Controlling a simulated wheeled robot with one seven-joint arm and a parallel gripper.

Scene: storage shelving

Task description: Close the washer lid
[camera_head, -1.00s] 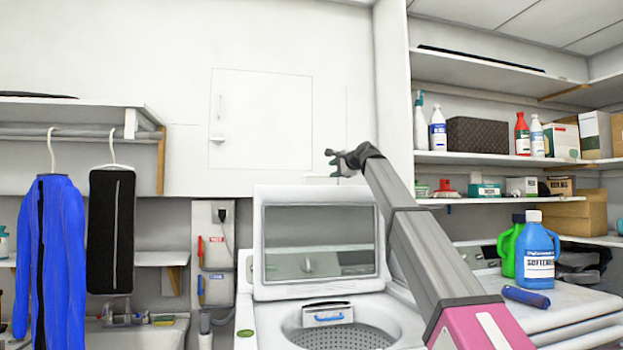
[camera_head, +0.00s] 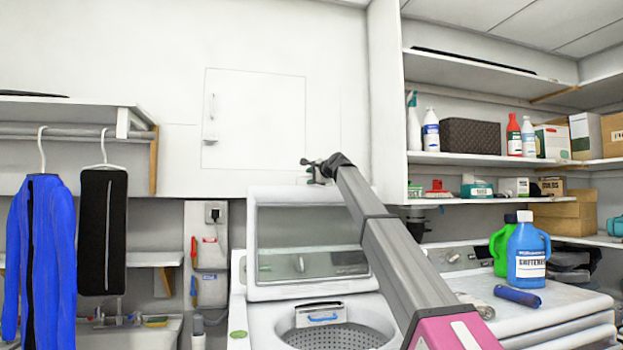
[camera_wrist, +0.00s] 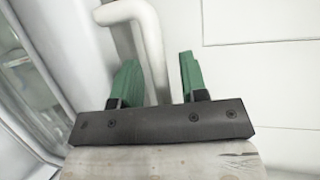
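The washer lid (camera_head: 309,283) is a white frame around a glass panel. It stands upright, open, at the back of the white washer (camera_head: 262,330), whose perforated drum (camera_head: 335,337) shows below. My gripper (camera_head: 313,168) is just above the lid's top edge in the head view, small and partly seen past my arm. In the wrist view, my gripper (camera_wrist: 160,62) has two green fingers set apart, with a visible gap. A white bent pipe (camera_wrist: 145,40) shows between and beyond the fingers; contact cannot be told. A pale frame with glass, likely the lid (camera_wrist: 45,75), runs along the left there.
A white machine with a blue softener jug (camera_head: 527,255), a green jug (camera_head: 501,250) and a blue cylinder (camera_head: 517,296) on top stands at right. Shelves with bottles and boxes (camera_head: 485,137) are above it. Hanging clothes (camera_head: 40,250) and a sink are at left.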

